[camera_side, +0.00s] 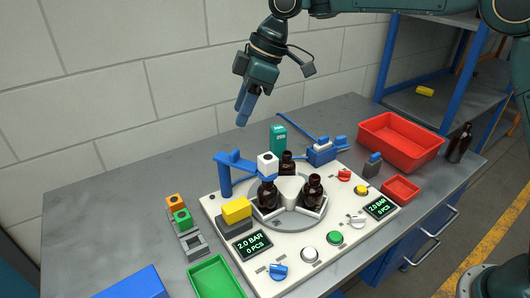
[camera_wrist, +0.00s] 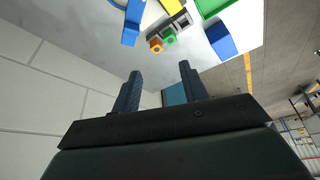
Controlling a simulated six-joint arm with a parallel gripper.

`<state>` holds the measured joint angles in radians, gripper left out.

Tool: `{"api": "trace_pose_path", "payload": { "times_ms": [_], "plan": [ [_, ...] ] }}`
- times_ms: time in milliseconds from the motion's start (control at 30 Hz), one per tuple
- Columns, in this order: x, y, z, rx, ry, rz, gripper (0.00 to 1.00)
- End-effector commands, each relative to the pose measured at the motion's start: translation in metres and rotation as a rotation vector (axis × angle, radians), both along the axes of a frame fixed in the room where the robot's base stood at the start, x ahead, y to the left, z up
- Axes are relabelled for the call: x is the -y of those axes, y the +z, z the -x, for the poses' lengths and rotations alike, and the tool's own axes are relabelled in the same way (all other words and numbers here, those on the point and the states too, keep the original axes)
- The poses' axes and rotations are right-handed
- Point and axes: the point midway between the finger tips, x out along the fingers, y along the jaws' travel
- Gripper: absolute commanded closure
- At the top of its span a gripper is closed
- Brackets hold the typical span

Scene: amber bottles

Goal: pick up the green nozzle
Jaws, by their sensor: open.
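The green nozzle (camera_side: 183,218) is a small green block with a dark round hole on top. It sits in a grey holder (camera_side: 193,244) on the bench, left of the white machine panel, between an orange nozzle (camera_side: 175,202) and an empty-looking grey part of the holder. In the wrist view the green nozzle (camera_wrist: 170,38) shows small near the top, beside the orange one. My gripper (camera_side: 243,112) hangs well above the bench, up and to the right of the nozzle in the side view. Its two fingers (camera_wrist: 158,82) are apart with nothing between them.
The white panel holds a rotary plate with amber bottles (camera_side: 313,192), a blue arm (camera_side: 236,162) and a yellow block (camera_side: 237,210). A green tray (camera_side: 215,278) and a blue box (camera_side: 133,284) stand at the front. Red bins (camera_side: 402,143) are at right. The bench's left side is bare.

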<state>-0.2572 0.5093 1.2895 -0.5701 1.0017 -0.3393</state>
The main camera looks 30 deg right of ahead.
Motion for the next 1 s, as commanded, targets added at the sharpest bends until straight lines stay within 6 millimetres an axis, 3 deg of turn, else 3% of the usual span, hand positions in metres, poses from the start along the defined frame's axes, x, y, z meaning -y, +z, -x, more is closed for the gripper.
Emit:
{"api": "trace_pose_path", "payload": {
  "times_ms": [300, 600, 733, 1000],
  "plan": [
    [-0.054, -0.063, -0.034, -0.008, 0.219, 0.003, 0.56],
    [-0.093, -0.120, -0.047, -0.007, 0.394, 0.001, 0.56],
    [-0.101, -0.132, -0.047, -0.008, 0.431, 0.000, 0.56],
    [-0.104, -0.136, -0.048, -0.007, 0.443, 0.000, 0.56]
  ]
}}
